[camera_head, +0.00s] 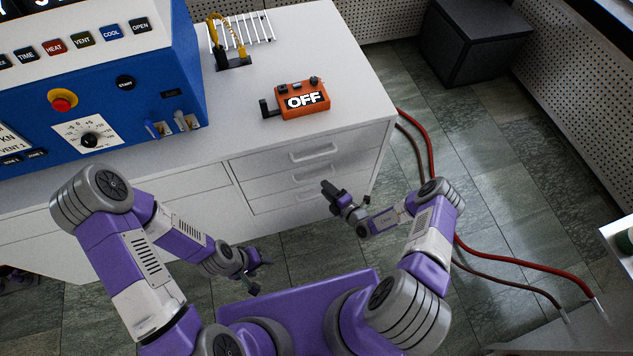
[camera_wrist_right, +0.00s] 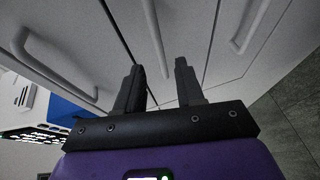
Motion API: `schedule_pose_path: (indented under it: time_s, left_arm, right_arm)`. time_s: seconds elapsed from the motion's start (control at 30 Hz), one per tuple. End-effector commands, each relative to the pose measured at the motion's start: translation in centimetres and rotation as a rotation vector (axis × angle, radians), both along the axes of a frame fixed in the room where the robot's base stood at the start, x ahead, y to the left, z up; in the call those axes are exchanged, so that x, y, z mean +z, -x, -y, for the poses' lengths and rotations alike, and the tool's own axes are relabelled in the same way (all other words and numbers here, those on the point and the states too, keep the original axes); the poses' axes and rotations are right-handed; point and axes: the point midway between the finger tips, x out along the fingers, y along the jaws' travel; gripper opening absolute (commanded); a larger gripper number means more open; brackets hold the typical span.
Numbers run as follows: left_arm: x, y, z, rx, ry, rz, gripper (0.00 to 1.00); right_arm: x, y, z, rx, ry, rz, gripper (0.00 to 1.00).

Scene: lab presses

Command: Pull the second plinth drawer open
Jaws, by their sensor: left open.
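The white plinth has a stack of three drawers at its right end, all looking shut. The second drawer (camera_head: 275,183) is the middle one, with a grey bar handle (camera_head: 310,177). In the right wrist view this middle handle (camera_wrist_right: 155,35) runs down toward the gap between the fingertips. My right gripper (camera_head: 328,188) is in front of the drawer stack; its two fingers (camera_wrist_right: 159,66) stand apart with nothing held. Whether the handle lies between them in depth is unclear. My left gripper (camera_head: 257,277) is open and empty, low in front of the plinth.
The top drawer handle (camera_wrist_right: 55,65) and bottom drawer handle (camera_wrist_right: 250,25) flank the middle one. A blue press (camera_head: 110,90), an orange OFF box (camera_head: 303,98) and a rack (camera_head: 240,35) stand on top. Red hoses (camera_head: 490,255) lie on the floor at right.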

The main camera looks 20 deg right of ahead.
Motion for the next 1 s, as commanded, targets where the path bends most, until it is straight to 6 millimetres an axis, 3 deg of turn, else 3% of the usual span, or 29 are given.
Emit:
schedule_pose_path:
  time_s: [0.2, 0.4, 0.73, 1.0]
  left_arm:
    - [-1.1, 0.0, 0.0, 0.000, 0.000, 0.000, 0.57]
    - [-1.6, 0.0, 0.0, 0.000, 0.000, 0.000, 0.57]
    - [-1.6, 0.0, 0.0, 0.000, 0.000, 0.000, 0.57]
    - [-1.6, 0.0, 0.0, 0.000, 0.000, 0.000, 0.57]
  right_arm:
    - [-0.8, -3.2, -1.8, 0.008, 0.002, 0.003, 0.38]
    - [-1.1, -5.1, -2.6, 0.009, 0.003, 0.002, 0.38]
    - [-1.1, -5.5, -2.8, 0.009, 0.002, -0.001, 0.38]
    - [-1.1, -5.4, -2.8, 0.009, 0.003, 0.000, 0.00]
